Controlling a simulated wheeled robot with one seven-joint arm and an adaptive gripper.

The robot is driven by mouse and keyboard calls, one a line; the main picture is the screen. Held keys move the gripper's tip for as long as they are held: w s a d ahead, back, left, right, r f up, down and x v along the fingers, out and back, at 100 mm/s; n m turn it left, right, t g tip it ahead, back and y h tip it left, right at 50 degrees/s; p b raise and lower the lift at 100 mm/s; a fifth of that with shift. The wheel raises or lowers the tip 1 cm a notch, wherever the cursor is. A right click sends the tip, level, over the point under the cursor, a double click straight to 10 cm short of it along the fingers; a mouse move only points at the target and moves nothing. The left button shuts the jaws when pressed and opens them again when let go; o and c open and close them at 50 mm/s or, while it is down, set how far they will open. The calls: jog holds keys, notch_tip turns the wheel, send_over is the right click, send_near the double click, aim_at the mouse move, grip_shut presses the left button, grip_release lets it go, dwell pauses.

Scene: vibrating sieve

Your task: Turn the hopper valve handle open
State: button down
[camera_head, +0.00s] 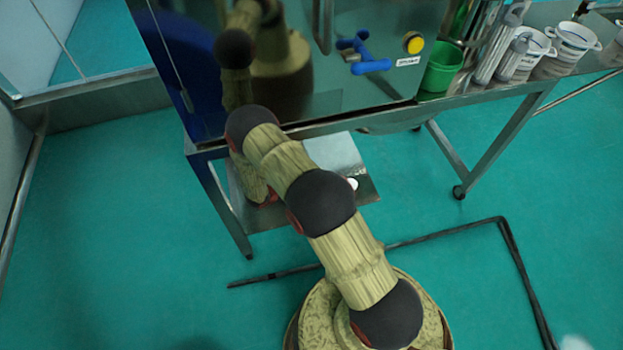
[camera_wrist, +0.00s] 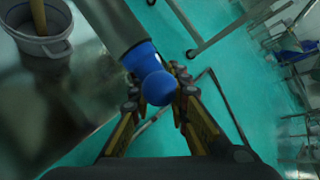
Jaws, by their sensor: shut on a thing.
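In the wrist view, the hopper valve handle (camera_wrist: 158,88) is a blue, rounded knob joined to a blue collar (camera_wrist: 142,58) at the end of a grey pipe (camera_wrist: 110,25). My gripper (camera_wrist: 158,100) has one finger on each side of the knob and is shut on it. The pipe slants down from the top of the picture toward the fingers. The inside of the valve is hidden. In the head view, my arm reaches up to the front of a shiny cabinet; my gripper and the held knob cannot be made out there.
The cabinet (camera_head: 330,100) carries a blue fitting (camera_head: 366,56) and a yellow button (camera_head: 413,43). A green cup (camera_head: 441,68) and white buckets (camera_head: 572,42) stand on the bench at right. In the wrist view, a grey bucket (camera_wrist: 40,47) stands on a metal surface. Green floor is open at left.

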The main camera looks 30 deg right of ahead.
jog(key=y, duration=0.1)
jog(key=y+p, duration=0.1)
jog(key=shift+r+m+t+y, duration=0.2)
jog(key=shift+m+t+y, duration=0.1)
jog(key=shift+y, duration=0.1)
jog(key=shift+f+y, duration=0.15)
jog(key=shift+y, duration=0.55)
jog(key=y+b, duration=0.1)
jog(key=t+y+b, duration=0.1)
jog(key=shift+f+m+y, duration=0.2)
jog(key=shift+m+y, duration=0.2)
jog(key=shift+a+y+b, duration=0.1)
jog(key=shift+y+b, duration=0.4)
jog(key=shift+b, duration=0.15)
jog(key=shift+r, duration=0.1)
jog(key=c, duration=1.7)
grip_release()
jog(key=shift+w, duration=0.1)
jog(key=shift+a+r, duration=0.1)
